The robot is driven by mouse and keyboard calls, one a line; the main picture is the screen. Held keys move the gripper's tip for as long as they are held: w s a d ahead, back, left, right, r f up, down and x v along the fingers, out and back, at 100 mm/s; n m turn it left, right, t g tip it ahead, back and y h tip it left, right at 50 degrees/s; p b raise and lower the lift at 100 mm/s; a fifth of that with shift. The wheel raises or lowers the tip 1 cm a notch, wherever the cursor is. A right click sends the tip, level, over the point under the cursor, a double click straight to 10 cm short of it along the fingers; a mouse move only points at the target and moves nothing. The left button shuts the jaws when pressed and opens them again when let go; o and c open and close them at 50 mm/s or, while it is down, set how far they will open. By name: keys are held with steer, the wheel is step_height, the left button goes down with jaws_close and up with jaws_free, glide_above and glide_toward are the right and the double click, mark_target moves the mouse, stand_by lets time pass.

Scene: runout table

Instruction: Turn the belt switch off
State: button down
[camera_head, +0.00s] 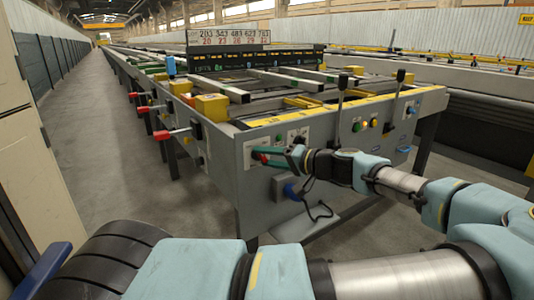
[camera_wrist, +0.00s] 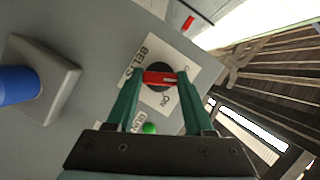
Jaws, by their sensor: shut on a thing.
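The belt switch is a red knob (camera_wrist: 159,78) on a dark round base. The knob's pale mark points to the right in the wrist view, towards the plate's edge. In the head view my gripper (camera_head: 265,155) reaches the grey end panel of the runout table, and its fingers largely hide the switch.
A green button (camera_wrist: 149,128) marked "RUN" is close to the fingers. A grey box with a blue plug (camera_wrist: 18,85) juts from the panel. Levers with red handles (camera_head: 163,135) line the table's left side. The aisle (camera_head: 90,120) is clear.

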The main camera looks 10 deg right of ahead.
steer(key=shift+n+h+p, duration=0.45)
steer(key=shift+n+h, duration=0.25)
steer(key=shift+n, duration=0.5)
steer(key=shift+c, duration=1.4)
jaws_free()
steer(key=v, duration=1.1)
steer(key=shift+r+p, duration=0.2)
steer(key=shift+p, duration=0.2)
steer(key=shift+a, duration=0.1)
